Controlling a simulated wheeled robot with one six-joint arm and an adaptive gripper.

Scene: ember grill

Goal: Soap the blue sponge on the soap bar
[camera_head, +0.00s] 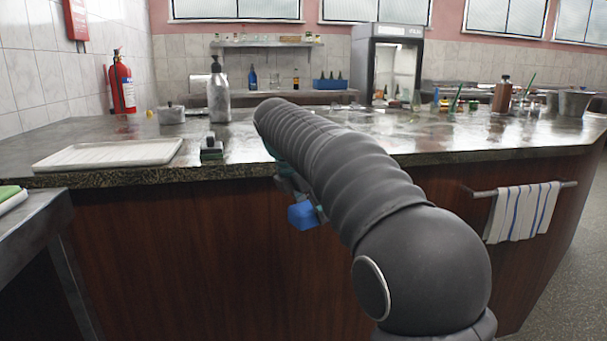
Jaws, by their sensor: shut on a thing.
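The blue sponge (302,215) hangs in front of the wooden counter side, below the counter's edge. My gripper (297,194) is shut on it, with my arm hiding most of the jaws.
A white tray (108,154) lies on the counter (245,142) at left. A grey pump bottle (218,93) and a lidded metal pot (171,114) stand behind the block. A striped towel (522,212) hangs on a rail at right. A metal side table (42,222) stands at lower left.

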